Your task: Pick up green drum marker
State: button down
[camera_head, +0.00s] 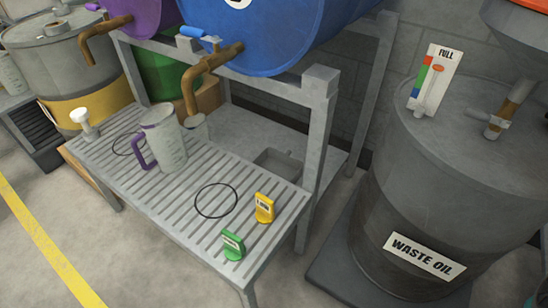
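The green drum marker (233,245) stands upright on the slatted grey shelf (183,222), close to its front right corner. It is a small green piece with a white label, too small to read. A similar yellow marker (264,208) stands behind it and a little to the right, apart from it. Nothing covers the green marker. My gripper is not in view.
A clear jug with a purple handle (163,145) stands farther left. The rack's grey post (316,150) rises behind the markers. A waste oil drum (447,210) stands at right. Floor in front is free.

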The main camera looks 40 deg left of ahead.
aim_at(235, 249)
jog(key=k+u, duration=0.1)
jog(key=u, duration=2.1)
jog(key=k+j+u, duration=0.25)
jog(key=u, duration=0.2)
jog(key=k+j+u, duration=0.4)
